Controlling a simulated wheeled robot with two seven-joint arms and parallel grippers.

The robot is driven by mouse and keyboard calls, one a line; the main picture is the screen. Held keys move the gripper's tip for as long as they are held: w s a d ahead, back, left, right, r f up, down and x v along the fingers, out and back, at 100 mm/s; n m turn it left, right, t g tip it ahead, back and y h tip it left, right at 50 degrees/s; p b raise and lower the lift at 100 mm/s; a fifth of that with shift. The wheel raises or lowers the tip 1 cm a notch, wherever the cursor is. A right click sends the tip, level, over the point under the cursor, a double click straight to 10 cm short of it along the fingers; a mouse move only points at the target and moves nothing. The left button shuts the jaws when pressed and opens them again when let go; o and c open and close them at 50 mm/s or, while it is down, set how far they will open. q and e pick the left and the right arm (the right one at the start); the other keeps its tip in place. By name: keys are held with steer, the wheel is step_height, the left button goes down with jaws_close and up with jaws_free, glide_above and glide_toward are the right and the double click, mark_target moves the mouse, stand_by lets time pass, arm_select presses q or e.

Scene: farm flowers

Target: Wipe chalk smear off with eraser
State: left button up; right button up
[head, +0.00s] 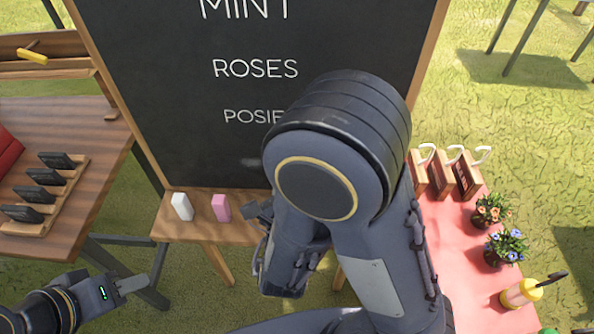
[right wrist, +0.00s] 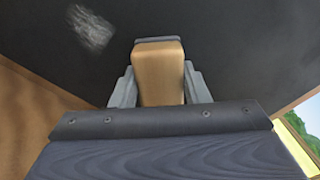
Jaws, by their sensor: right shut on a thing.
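The chalkboard (head: 175,95) stands upright in a wooden frame, with white lettering on it. A pale chalk smear (head: 251,162) is low on the board, partly hidden by my right arm in the head view. In the right wrist view, the smear (right wrist: 90,28) is at the upper left on the dark board. My right gripper (right wrist: 160,88) is shut on a tan block-shaped eraser (right wrist: 160,66), to the right of the smear. Whether the eraser touches the board cannot be told. My left gripper (head: 131,284) is low at the left, away from the board, with nothing visible in it.
A white block (head: 182,207) and a pink block (head: 221,207) stand on the wooden ledge below the board. A wooden table (head: 95,130) with dark items in a rack is at left. A pink table (head: 455,235) with flower pots and a yellow bottle (head: 520,293) is at right.

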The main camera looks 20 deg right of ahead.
mark_target(240, 158)
steer(key=w+a+p, duration=0.1)
steer(key=w+a, duration=0.1)
steer(key=a, duration=0.4)
steer(key=shift+w+a+p, duration=0.2)
steer(key=shift+a+p, duration=0.15)
steer(key=shift+a, duration=0.05)
steer(key=shift+w+a+p, duration=0.2)
steer(key=shift+w+a, duration=0.1)
steer(key=shift+a, duration=0.5)
steer(key=shift+w+a+p, duration=0.2)
steer(key=shift+w+a, duration=0.05)
steer(key=shift+a, duration=0.55)
steer(key=shift+s+a, duration=0.3)
steer(key=shift+s, duration=0.25)
steer(key=shift+v, duration=2.35)
steer(key=shift+d, duration=0.15)
steer(key=shift+s, duration=0.15)
